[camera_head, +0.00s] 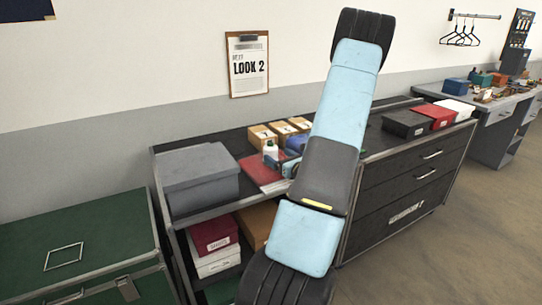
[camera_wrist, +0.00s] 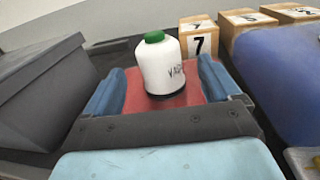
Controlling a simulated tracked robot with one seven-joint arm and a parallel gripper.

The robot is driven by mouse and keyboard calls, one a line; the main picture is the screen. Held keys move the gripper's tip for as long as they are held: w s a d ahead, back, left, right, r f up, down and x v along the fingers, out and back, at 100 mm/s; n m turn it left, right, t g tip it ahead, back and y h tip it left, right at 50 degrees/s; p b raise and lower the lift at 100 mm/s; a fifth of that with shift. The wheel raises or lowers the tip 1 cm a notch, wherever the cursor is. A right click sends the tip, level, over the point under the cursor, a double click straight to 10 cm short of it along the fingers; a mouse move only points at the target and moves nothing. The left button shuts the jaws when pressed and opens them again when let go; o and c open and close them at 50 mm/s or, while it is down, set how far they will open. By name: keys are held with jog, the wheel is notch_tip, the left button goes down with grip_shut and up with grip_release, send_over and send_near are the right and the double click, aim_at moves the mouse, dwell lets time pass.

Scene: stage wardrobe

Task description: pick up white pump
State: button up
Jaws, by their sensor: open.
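A white rounded bottle-like thing (camera_wrist: 162,66) with a green cap and dark lettering stands upright on a red mat (camera_wrist: 187,96) in the wrist view. It also shows, small, in the head view (camera_head: 270,149). Nothing else in view looks like a white pump, and I cannot tell whether this thing is a pump. My gripper (camera_wrist: 162,70) is open, with one blue finger on either side of the white thing. I see no finger clearly touching it. In the head view my gripper (camera_head: 284,160) is partly hidden behind my arm.
Numbered cardboard boxes (camera_wrist: 199,40) stand behind the bottle. A grey box (camera_head: 198,180) is at left on the dark counter. A blue rounded thing (camera_wrist: 285,85) lies close at right in the wrist view. Black, red and white boxes (camera_head: 405,124) stand farther right.

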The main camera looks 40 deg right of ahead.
aim_at(275, 154)
jog(key=shift+w+d+f, duration=0.1)
jog(key=shift+w+d, duration=0.05)
jog(key=shift+w, duration=1.25)
jog(key=shift+w+d+f, duration=0.1)
jog(key=shift+w+d, duration=0.05)
jog(key=shift+w, duration=1.2)
jog(key=shift+r, duration=0.1)
jog(key=shift+c, duration=0.3)
jog(key=c, duration=1.4)
jog(key=shift+r, duration=0.1)
